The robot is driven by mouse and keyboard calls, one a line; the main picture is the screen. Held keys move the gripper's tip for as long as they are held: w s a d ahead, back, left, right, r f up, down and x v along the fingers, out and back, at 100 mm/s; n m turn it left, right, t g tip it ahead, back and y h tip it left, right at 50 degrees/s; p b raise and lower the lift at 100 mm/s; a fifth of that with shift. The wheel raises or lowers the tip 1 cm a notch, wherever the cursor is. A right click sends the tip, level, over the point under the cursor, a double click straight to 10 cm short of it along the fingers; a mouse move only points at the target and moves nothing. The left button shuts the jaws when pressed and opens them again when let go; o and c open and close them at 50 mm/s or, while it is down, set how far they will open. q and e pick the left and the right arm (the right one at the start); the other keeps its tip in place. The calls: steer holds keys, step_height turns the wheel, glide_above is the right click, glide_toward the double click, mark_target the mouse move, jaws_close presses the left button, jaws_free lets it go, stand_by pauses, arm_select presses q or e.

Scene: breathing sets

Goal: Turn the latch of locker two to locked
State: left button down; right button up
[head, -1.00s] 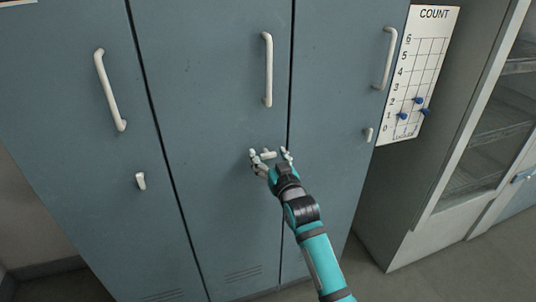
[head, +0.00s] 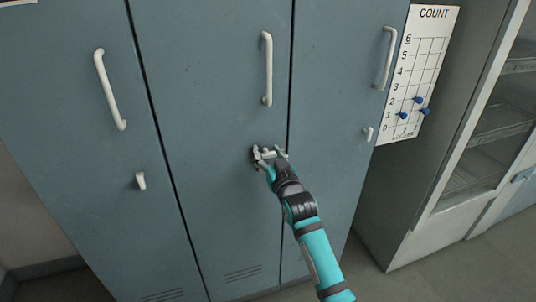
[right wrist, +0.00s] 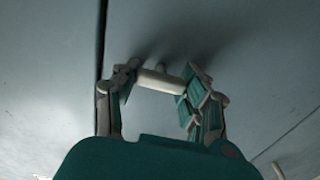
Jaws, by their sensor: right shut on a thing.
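The middle locker door (head: 215,90) is blue-grey and closed; I take it for locker two, as no number shows on it. Its small white latch (right wrist: 158,80) lies roughly sideways, below the door's handle. My right gripper (head: 269,156) is at this latch in the head view. In the right wrist view my right gripper (right wrist: 160,86) is shut on the latch, one finger at each end of its bar. The fingers hide part of the latch in the head view. My left gripper is in neither view.
The left locker's latch (head: 140,181) and the right locker's latch (head: 368,134) stand about upright. White handles (head: 267,70) stick out above the latches. A COUNT board (head: 425,70) with blue pegs hangs at right, near a glass-fronted cabinet (head: 480,130).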

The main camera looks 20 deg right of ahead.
steer(key=n+p, duration=0.2)
steer(key=n, duration=0.1)
steer(key=shift+r, duration=0.15)
steer(key=n+p, duration=0.1)
steer(key=n, duration=0.3)
steer(key=shift+a+p, duration=0.1)
steer(key=shift+p, duration=0.3)
steer(key=n+p, duration=0.1)
steer(key=n, duration=0.5)
steer(key=shift+f, duration=0.2)
steer(key=shift+a+f+n+p, duration=0.15)
steer(key=shift+n+p, duration=0.2)
steer(key=shift+n, duration=2.15)
